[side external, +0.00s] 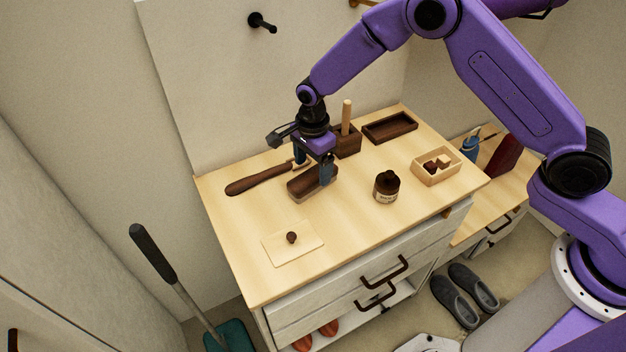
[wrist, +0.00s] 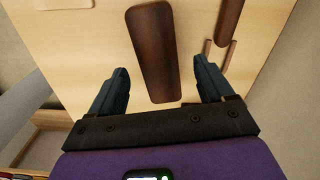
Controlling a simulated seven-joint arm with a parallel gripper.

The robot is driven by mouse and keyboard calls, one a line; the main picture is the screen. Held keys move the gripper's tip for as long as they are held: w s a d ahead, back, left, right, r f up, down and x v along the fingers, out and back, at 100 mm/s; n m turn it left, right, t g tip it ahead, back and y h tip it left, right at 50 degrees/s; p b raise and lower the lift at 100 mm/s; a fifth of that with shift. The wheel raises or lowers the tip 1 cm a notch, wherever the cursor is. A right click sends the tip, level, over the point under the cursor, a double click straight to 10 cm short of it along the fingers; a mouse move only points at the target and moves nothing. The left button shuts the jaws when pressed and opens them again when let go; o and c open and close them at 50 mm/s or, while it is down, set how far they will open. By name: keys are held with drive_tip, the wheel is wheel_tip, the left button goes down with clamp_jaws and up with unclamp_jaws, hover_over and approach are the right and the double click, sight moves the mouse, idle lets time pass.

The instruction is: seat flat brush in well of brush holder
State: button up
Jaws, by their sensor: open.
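The flat brush (side external: 310,187), a long dark brown block, lies on the light wood cabinet top. In the wrist view the brush (wrist: 151,45) shows between my fingers, with a gap on each side. My gripper (side external: 313,166) is open, pointing down, low over the brush; it also shows in the wrist view (wrist: 163,75). Whether a finger touches the brush I cannot tell. Behind it stands a dark wooden block (side external: 349,144) with an upright pale rod. To its right is a dark rectangular tray (side external: 390,127) with a recess. Which of these two is the brush holder is not clear.
A long dark handled tool (side external: 258,180) lies left of the brush, close to my gripper. A dark jar (side external: 386,187) and a pale box (side external: 437,170) stand to the right. A card (side external: 292,250) with a small brown piece lies in front.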

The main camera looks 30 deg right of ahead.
drive_tip(key=shift+f, duration=1.45)
drive_tip(key=shift+c, duration=0.3)
drive_tip(key=c, duration=1.1)
drive_tip(key=shift+c, duration=0.2)
